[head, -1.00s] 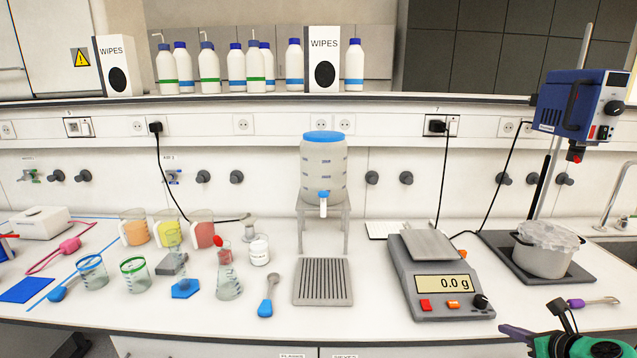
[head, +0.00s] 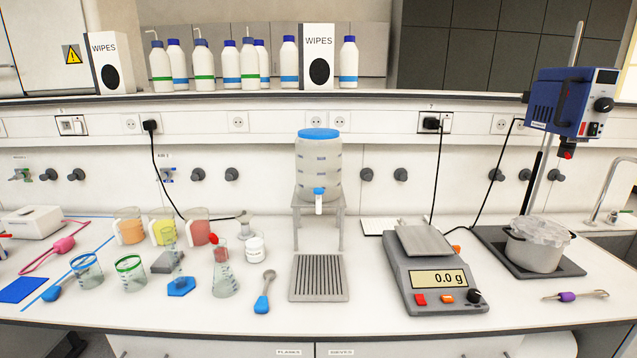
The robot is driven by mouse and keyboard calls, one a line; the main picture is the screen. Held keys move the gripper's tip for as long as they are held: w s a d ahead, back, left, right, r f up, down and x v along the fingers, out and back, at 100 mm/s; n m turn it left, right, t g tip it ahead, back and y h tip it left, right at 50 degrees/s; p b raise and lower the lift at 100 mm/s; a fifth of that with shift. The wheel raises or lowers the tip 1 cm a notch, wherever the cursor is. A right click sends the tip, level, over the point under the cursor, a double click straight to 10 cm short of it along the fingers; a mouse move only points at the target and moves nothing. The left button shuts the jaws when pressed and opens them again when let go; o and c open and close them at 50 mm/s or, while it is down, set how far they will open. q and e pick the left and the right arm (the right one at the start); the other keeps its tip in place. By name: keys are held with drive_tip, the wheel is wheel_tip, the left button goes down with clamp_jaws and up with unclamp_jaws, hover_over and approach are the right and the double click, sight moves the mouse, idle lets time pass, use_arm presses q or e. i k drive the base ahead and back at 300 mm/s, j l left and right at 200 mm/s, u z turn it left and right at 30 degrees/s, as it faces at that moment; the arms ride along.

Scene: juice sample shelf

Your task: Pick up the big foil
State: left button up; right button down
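A crumpled, pale, shiny sheet that looks like foil (head: 541,229) covers the top of a white pot (head: 533,253) at the right of the bench. The pot stands on a dark plate (head: 490,238) under a blue overhead stirrer (head: 571,101) on a stand. No other foil can be made out clearly. Neither of my grippers shows in the head view now, so their state is hidden.
A dispenser (head: 319,166) stands mid-bench; beakers and a flask (head: 225,275) crowd the left. Bare bench lies at front centre.

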sight(535, 230)
drive_tip(key=z, duration=1.4)
drive_tip(key=i+l+u, duration=0.15)
drive_tip(key=i+l, duration=0.2)
drive_tip(key=i+l+u, duration=0.2)
drive_tip(key=l, duration=0.35)
drive_tip(key=i, duration=0.05)
